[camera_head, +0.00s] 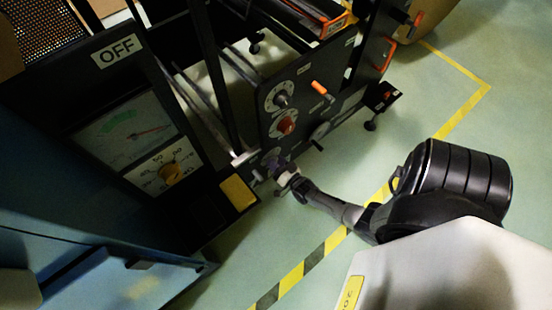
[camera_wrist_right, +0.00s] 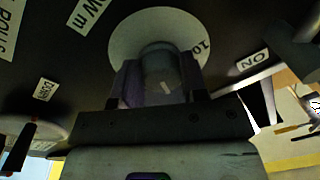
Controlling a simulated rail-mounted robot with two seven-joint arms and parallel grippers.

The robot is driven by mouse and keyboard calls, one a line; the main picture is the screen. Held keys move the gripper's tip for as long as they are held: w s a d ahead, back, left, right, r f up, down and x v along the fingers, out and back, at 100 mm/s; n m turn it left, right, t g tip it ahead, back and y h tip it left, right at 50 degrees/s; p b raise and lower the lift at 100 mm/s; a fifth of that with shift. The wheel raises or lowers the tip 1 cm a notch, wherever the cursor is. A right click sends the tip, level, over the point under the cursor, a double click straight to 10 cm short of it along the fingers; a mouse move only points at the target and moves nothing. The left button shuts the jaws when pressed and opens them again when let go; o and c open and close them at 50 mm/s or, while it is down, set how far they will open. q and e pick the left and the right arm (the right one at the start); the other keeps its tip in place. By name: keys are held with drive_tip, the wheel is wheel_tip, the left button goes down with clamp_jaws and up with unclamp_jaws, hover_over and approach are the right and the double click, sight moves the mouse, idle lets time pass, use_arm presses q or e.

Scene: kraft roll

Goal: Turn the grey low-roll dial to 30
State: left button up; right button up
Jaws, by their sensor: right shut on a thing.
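My right gripper (camera_head: 281,170) is at the lower part of the black machine panel (camera_head: 262,122). In the right wrist view, its two fingers stand on either side of a grey dial knob (camera_wrist_right: 161,66) and are shut on it. A pale mark shows on the knob's face. A white scale disc (camera_wrist_right: 126,36) surrounds the knob; the number 10 reads at its right, and the fingers and wrist hide its lower part. In the head view the gripper mostly hides this dial. My left gripper is not in view.
Above on the panel are a dark knob on a white disc (camera_head: 279,97), a red knob (camera_head: 287,125) and an orange-handled lever (camera_head: 319,88). Floor tape (camera_head: 291,281) crosses open floor.

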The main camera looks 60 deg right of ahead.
idle(0.5)
drive_tip(key=o, duration=0.9)
drive_tip(key=shift+s, duration=0.15)
drive_tip(key=shift+p+v, duration=1.9)
drive_tip(key=shift+v, duration=4.95)
